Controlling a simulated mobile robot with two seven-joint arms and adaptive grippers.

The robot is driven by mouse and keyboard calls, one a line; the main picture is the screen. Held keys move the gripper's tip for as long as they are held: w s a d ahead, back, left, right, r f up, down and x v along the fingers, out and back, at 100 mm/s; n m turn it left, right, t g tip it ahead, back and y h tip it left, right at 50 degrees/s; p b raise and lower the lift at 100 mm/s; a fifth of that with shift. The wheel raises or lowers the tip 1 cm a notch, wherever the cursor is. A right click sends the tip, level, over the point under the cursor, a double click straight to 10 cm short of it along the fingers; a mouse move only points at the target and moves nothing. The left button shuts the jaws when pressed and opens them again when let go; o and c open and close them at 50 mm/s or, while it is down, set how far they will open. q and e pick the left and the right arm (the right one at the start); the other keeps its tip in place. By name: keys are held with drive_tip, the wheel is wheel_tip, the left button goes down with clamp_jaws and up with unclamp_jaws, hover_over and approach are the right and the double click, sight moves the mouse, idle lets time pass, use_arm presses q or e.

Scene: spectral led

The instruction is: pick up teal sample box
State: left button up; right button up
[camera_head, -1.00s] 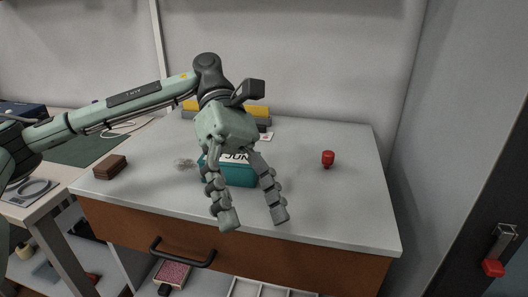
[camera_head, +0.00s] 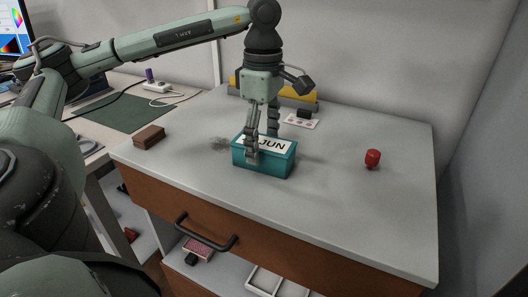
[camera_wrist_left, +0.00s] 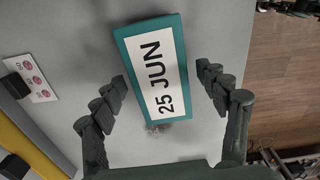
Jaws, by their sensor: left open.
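The teal sample box (camera_head: 262,160) sits on the grey top of the drawer cabinet (camera_head: 330,190), with a white label on its upper face. In the left wrist view the box (camera_wrist_left: 183,25) shows its label reading "25 JUN". My left gripper (camera_head: 264,148) points down over the box, open, one finger in front of it and one behind. In the left wrist view the two fingers (camera_wrist_left: 163,90) stand on either side of the box, with a gap on each side. My right gripper is not in view.
A small red object (camera_head: 372,158) stands to the right. A brown block (camera_head: 149,137) lies at the left. A card with red marks (camera_head: 301,121) and a yellow-grey item (camera_head: 292,95) are behind. The cabinet top at front right is clear.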

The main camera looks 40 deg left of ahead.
use_arm(q)
drive_tip(key=shift+f, duration=0.5)
drive_tip(key=c, duration=1.5)
drive_tip(key=shift+o, duration=0.2)
drive_tip(key=shift+r, duration=0.15)
